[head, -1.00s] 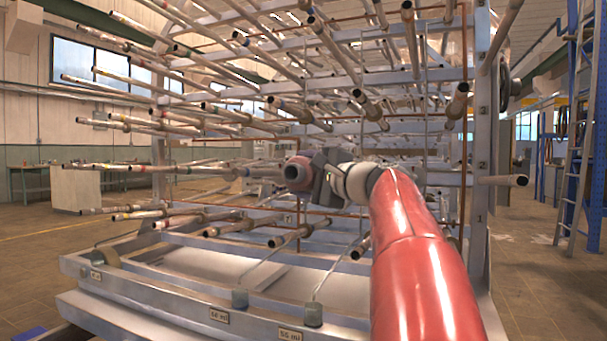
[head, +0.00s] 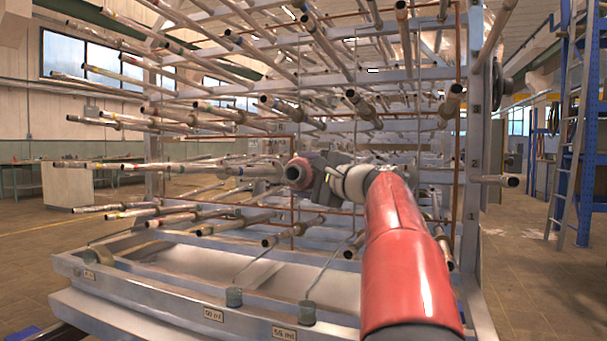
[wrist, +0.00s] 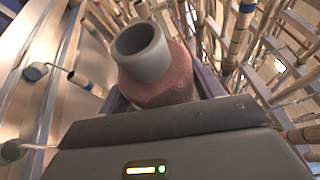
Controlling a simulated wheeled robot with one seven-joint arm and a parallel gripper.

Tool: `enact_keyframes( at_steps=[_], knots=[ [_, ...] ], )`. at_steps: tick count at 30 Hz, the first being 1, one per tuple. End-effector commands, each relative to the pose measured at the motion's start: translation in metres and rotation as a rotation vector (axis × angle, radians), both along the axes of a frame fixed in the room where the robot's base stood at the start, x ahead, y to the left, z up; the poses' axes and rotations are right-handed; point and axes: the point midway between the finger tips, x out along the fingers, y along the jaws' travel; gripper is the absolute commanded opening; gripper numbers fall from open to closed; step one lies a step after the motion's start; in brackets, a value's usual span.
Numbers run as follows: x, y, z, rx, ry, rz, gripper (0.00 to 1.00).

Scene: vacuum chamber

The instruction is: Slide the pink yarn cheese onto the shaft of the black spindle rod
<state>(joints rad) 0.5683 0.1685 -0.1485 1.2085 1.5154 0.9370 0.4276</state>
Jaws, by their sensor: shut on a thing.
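The pink yarn cheese (head: 297,173) is held at the end of my arm, in front of the rack. Its grey tube faces left and toward the camera in the head view. My gripper (head: 318,179) is shut on it from the right. The wrist view shows the cheese (wrist: 168,88) large, with its grey tube's open end toward the upper left and the dark gripper body below it. Many rods stick out of the rack; I cannot tell which is the black spindle rod. No rod is seen to pass through the tube.
A large metal rack (head: 468,190) with rows of protruding rods fills the middle. Its lower tray (head: 150,310) carries small weights on wires (head: 306,312). Floor at the left (head: 35,250) is open.

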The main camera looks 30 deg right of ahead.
Motion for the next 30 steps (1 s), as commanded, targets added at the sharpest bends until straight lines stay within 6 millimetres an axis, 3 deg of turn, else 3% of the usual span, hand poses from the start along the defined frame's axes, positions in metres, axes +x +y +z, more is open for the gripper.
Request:
enact_keyframes(
  at_steps=[11,30],
  knots=[
    [0.001,-0.001,0.001,0.0,-0.001,0.001,0.09],
    [0.016,-0.02,-0.001,-0.001,0.0,0.001,0.09]
  ],
)
